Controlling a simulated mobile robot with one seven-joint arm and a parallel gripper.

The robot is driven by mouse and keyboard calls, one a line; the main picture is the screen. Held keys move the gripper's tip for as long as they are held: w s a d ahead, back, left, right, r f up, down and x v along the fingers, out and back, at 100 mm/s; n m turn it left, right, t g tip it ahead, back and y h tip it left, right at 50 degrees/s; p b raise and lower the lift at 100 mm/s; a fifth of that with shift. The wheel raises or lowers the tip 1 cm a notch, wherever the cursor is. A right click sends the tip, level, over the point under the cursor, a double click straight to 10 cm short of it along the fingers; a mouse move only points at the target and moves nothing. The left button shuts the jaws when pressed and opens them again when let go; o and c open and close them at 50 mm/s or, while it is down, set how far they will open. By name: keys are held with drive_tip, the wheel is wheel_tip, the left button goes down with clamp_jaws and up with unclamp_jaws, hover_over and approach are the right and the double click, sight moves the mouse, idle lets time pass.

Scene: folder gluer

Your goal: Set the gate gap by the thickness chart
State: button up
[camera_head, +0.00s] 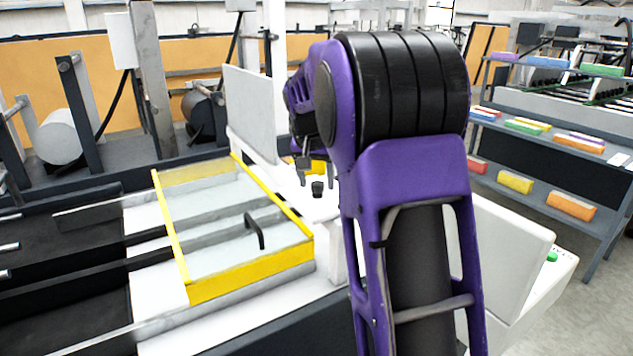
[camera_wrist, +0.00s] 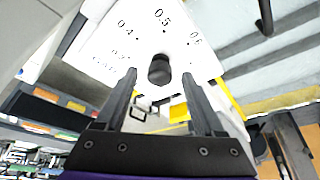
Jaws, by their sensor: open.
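A black round knob (camera_wrist: 159,70) stands on a white dial plate (camera_wrist: 185,22) in the wrist view. Printed marks 0.4, 0.5 and 0.6 ring it, with smaller, hard-to-read lettering at the left. I cannot tell which mark the knob points to. My gripper (camera_wrist: 159,75) is open, with one finger on each side toward the knob and nothing held. In the head view my gripper (camera_head: 310,170) hangs just above the knob (camera_head: 318,189), with its fingers pointing down. I see no readable thickness chart.
A clear guard with a yellow frame (camera_head: 250,279) and black handle (camera_head: 254,230) lies left of the knob. A grey-white upright panel (camera_head: 250,115) stands behind. Shelves (camera_head: 545,160) with coloured boxes stand at the right. A green button (camera_head: 551,256) sits at the machine's right end.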

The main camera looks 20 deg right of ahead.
drive_tip(key=shift+w+f, duration=0.1)
drive_tip(key=shift+f, duration=0.05)
clamp_jaws()
idle(0.4)
